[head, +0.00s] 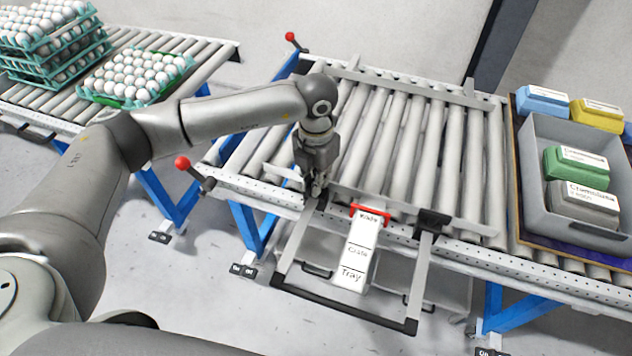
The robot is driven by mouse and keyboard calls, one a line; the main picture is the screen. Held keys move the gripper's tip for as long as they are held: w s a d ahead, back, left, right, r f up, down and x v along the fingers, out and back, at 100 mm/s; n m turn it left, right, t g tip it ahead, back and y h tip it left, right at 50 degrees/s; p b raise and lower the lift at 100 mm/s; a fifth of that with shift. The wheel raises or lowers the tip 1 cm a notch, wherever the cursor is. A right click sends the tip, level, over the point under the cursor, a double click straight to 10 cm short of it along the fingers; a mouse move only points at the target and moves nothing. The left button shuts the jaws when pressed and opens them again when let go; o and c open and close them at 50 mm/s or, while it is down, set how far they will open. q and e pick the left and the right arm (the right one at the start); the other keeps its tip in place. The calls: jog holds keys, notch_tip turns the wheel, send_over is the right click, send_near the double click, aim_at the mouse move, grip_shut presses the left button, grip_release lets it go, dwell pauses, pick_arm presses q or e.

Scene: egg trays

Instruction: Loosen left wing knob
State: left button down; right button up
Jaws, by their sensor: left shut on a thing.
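My left gripper (317,188) points down at the near edge of the roller conveyor (395,130), at the left end of a metal guide bar. It is shut at the spot where the left rail of the black-handled frame (295,245) meets the conveyor. The left wing knob is hidden by the fingers. A black clamp block (432,220) shows at the frame's right rail. My right gripper is not in view.
A white label strip with a red clip (370,212) hangs between the rails. Red-knobbed levers (183,163) stand at the conveyor's left. A grey crate (545,200) with green and grey cartons stands at right. Egg trays (90,92) sit on the far left conveyor.

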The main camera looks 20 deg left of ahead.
pick_arm(q)
jog(key=shift+n+b, duration=0.3)
jog(key=shift+n, duration=0.5)
jog(key=c, duration=1.5)
grip_release()
jog(key=shift+w+r, duration=0.1)
jog(key=shift+c, duration=0.2)
jog(key=shift+o, duration=0.5)
jog(key=shift+r, duration=0.1)
notch_tip(320, 180, up, 12)
jog(key=shift+f, duration=0.2)
